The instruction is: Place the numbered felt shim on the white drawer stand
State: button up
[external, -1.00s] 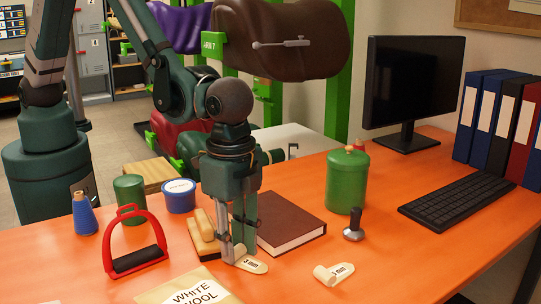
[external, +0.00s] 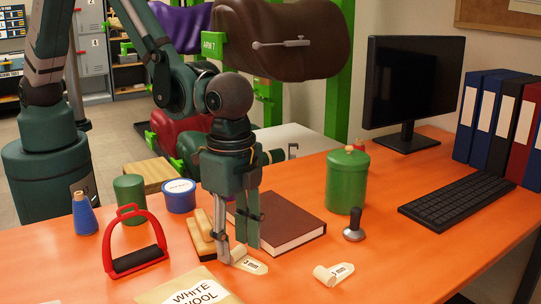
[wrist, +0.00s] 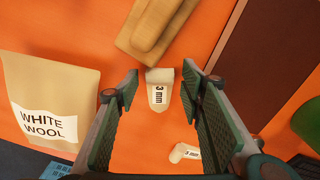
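A cream felt shim marked "3 mm" (external: 254,266) lies on the orange table at my gripper (external: 238,254). In the wrist view, this shim (wrist: 158,98) appears between my two fingers (wrist: 160,72), which are open with a gap on either side of it. Part of the shim is hidden by a finger in the external view. A second shim, also marked "3 mm" (external: 333,273), lies to the right; it shows in the wrist view too (wrist: 184,152). A white surface behind the table (external: 292,137) may be the drawer stand; its drawers are hidden.
A wooden block (external: 198,238) and a brown book (external: 290,224) lie close behind my gripper. A red stirrup (external: 107,246) stands left, and a "White Wool" packet (external: 180,285) lies in front. A green canister (external: 346,182) and a dark-handled tool (external: 354,226) stand right.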

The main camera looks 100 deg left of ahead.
aim_at(236, 249)
notch_tip(236, 249, up, 11)
jog(key=p, duration=0.2)
dwell(0.3)
jog(key=shift+r, duration=0.15)
dwell(0.4)
jog(key=s+a+r+n+t, duration=0.2)
jog(key=s+a+r+t, duration=0.1)
jog(key=s+a+r, duration=1.2)
jog(key=s+a+r+n+t, duration=0.1)
jog(key=s+a+r+t, duration=0.1)
jog(key=s+a, duration=0.4)
jog(key=s+a+r+n+t, duration=0.1)
jog(key=s+a+r+t, duration=0.1)
jog(key=s+a, duration=0.5)
jog(key=shift+s+a, duration=0.2)
jog(key=shift+s, duration=2)
jog(key=shift+o, duration=0.5)
jog(key=shift+w, duration=0.1)
